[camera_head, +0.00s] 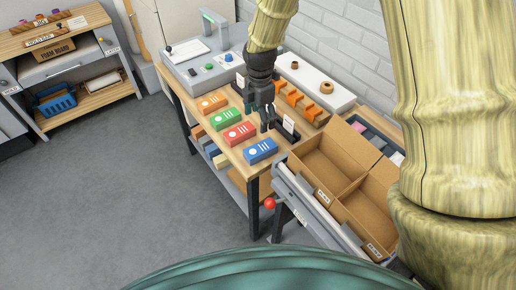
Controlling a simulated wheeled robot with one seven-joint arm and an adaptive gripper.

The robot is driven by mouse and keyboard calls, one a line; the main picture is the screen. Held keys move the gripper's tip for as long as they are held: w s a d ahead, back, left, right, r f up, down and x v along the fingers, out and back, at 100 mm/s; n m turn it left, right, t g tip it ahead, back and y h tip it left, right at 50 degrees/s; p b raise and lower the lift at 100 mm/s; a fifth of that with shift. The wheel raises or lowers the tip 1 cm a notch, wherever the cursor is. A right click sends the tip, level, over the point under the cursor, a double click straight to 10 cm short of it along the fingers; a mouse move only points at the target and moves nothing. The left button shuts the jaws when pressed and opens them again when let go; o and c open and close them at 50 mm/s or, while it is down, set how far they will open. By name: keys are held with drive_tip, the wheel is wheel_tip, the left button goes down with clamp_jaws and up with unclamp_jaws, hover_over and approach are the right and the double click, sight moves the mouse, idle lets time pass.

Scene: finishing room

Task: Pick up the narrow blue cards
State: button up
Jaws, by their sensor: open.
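The blue card pack (260,151), a narrow blue box with white marks, lies flat near the front corner of the wooden workbench (252,171). It is the nearest in a row with a red pack (239,134), a green pack (225,118) and an orange pack (212,102). My gripper (261,119) points down over the bench, just beyond the blue pack and right of the red one. It is open and shows nothing between its fingers. It appears apart from the blue pack; its exact height is unclear.
Right of my gripper stand a black holder with a white card (288,125) and a rack of orange pieces (301,101). A divided cardboard box (328,163) sits at the front right. A grey machine (205,68) stands at the back left. The grey floor on the left is clear.

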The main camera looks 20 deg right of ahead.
drive_tip(key=b, duration=0.5)
hover_over(260, 148)
wheel_tip(260, 148, down, 6)
drive_tip(key=r, duration=0.1)
drive_tip(key=shift+w+a+f, duration=0.1)
drive_tip(key=shift+f, duration=3.55)
drive_tip(key=shift+f+p, duration=0.8)
drive_tip(key=shift+f, duration=0.2)
drive_tip(key=shift+d+f+p, duration=0.2)
drive_tip(key=shift+f+p, duration=0.3)
drive_tip(key=shift+f, duration=1.1)
drive_tip(key=c, duration=1.2)
